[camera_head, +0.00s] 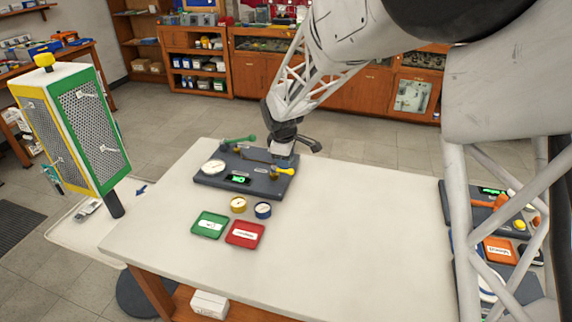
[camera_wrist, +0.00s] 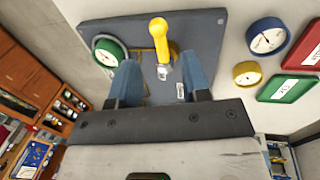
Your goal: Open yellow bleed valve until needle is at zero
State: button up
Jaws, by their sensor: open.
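The yellow bleed valve handle (camera_head: 285,171) is on the right side of a dark grey test board (camera_head: 212,181) on the white table. In the wrist view the yellow handle (camera_wrist: 158,35) points up the picture, with its lower end at a small metal fitting. My gripper (camera_wrist: 160,66) is open, its two blue fingers on either side of that fitting, with nothing held. In the head view my gripper (camera_head: 283,160) is over the board's right side. A round white-faced gauge (camera_head: 213,167) sits at the board's left; the wrist view shows a green-rimmed gauge (camera_wrist: 108,52). Its needle reading is too small to tell.
The table's right half is mostly clear.

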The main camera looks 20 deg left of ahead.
jog(key=r, duration=0.3)
jog(key=shift+s+r, duration=0.1)
jog(key=shift+s, duration=0.2)
jog(key=s+d+r+m, duration=0.3)
jog(key=s+d+r, duration=0.1)
jog(key=d, duration=0.5)
jog(key=s+d+r+m, duration=0.3)
jog(key=s+d+r, duration=0.15)
jog(key=d, duration=0.35)
jog(key=s+d+r+m, duration=0.3)
jog(key=s+d+r, duration=0.15)
jog(key=d, duration=0.45)
jog(key=s+d+m, duration=0.3)
jog(key=s+d, duration=0.2)
jog(key=s, duration=0.3)
jog(key=s+d+m, duration=0.3)
jog(key=s+d, duration=0.2)
jog(key=s, duration=0.3)
jog(key=s+d+f+m, duration=0.1)
jog(key=s+d+m, duration=0.2)
jog(key=s+d, duration=0.2)
jog(key=s, duration=0.3)
